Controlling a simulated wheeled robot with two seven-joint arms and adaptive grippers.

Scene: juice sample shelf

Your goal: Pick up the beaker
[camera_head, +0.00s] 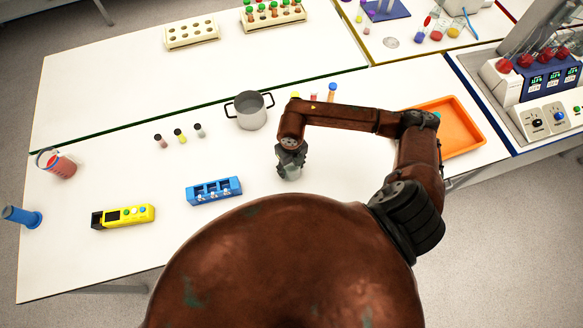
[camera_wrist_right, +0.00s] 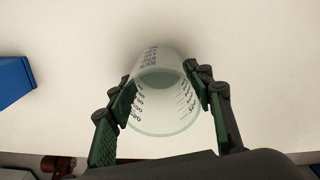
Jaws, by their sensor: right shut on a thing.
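The beaker is a clear glass with dark printed graduation marks. In the right wrist view the beaker (camera_wrist_right: 160,105) stands between the two fingers of my right gripper (camera_wrist_right: 165,103), which touch it on both sides. In the head view my right gripper (camera_head: 290,165) points down at the white table, right of the blue rack, and the beaker (camera_head: 291,173) is partly hidden by it. I cannot tell whether the beaker touches the table. My left gripper does not show. Another beaker (camera_head: 62,167) with red liquid stands at the far left.
A blue rack (camera_head: 214,191) and a yellow device (camera_head: 123,216) lie left of the gripper. A metal pot (camera_head: 251,112) stands behind it, with small vials (camera_head: 180,136) to its left. An orange tray (camera_head: 462,128) is at the right. The table between pot and blue rack is clear.

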